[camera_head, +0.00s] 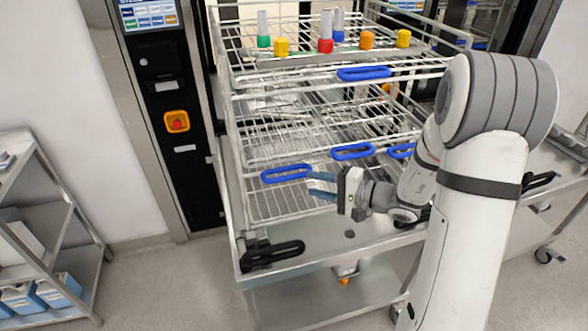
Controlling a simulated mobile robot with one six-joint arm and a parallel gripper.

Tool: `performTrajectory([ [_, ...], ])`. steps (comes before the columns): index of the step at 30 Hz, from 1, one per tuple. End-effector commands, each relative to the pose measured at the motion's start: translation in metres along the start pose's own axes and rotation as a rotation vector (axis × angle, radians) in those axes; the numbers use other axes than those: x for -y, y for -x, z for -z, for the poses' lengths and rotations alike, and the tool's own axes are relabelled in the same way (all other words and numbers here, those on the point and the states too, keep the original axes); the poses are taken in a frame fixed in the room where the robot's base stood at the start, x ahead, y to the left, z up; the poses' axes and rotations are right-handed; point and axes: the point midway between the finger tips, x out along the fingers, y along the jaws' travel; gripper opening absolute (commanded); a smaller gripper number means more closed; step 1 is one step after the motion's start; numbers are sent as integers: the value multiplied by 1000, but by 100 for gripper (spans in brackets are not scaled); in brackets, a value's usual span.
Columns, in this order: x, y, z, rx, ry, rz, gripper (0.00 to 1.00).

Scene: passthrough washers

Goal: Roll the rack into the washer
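The rack (250,205) is a wire frame with several tiers, standing on a steel transfer trolley (300,262) at the washer's opening. Blue handles sit along its near side: a left one (287,173), a middle one (352,152), one at the right (401,150) partly behind my arm, and an upper one (363,73). The washer (185,85) has a black control column left of the rack; its chamber is mostly hidden. My gripper (317,186) is at the rack's near side, beside the right end of the left handle. Its two blue-tipped fingers look apart, with nothing clearly between them.
Coloured-capped items, including a red one (326,45), stand on the rack's top. The trolley has black handles at its front, one at the left (272,255). A steel shelf (50,215) with blue containers stands at left. Floor between shelf and trolley is clear.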

Motion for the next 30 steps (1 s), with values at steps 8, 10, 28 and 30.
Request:
performTrajectory([
  [8, 2, -28, 7, -21, -2, 19, 36],
  [10, 3, -39, 7, -22, -1, 19, 36],
  [28, 1, -76, 9, -26, -1, 19, 36],
  [30, 1, -76, 9, -26, -1, 19, 31],
])
